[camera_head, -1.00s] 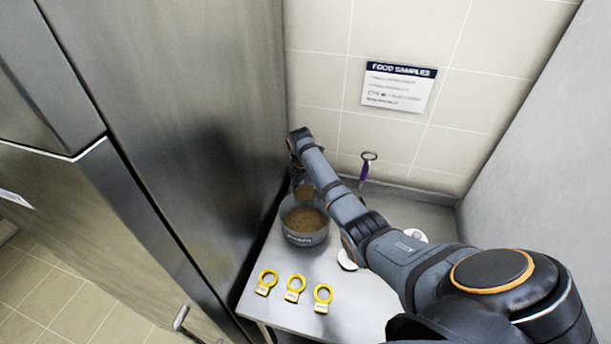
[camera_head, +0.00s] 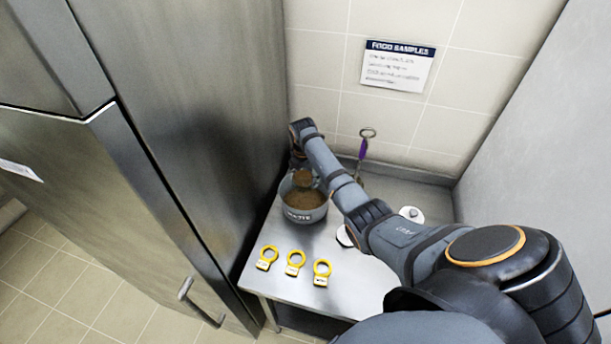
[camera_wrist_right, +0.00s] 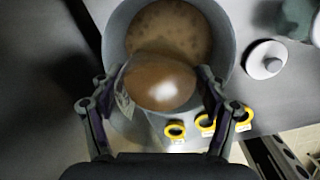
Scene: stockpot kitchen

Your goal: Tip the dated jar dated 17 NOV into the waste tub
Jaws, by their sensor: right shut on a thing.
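The waste tub (camera_head: 306,215) is a grey round tub with brown contents, at the back left of the steel table. It also shows in the right wrist view (camera_wrist_right: 226,32). My right gripper (camera_wrist_right: 153,88) is shut on a clear jar (camera_wrist_right: 158,88) with brown contents and a pale label at its side. The jar is over the tub's near part in the wrist view, and at the tub's back rim in the head view (camera_head: 303,178). It looks tilted, but how far I cannot tell. Its date is not readable. My left gripper is not in view.
Several yellow ring tags (camera_head: 295,262) lie along the table's front. White lids (camera_head: 411,215) lie to the right, partly behind my arm. A purple-handled tool (camera_head: 362,150) stands by the back wall. A tall steel cabinet (camera_head: 190,130) stands close on the left.

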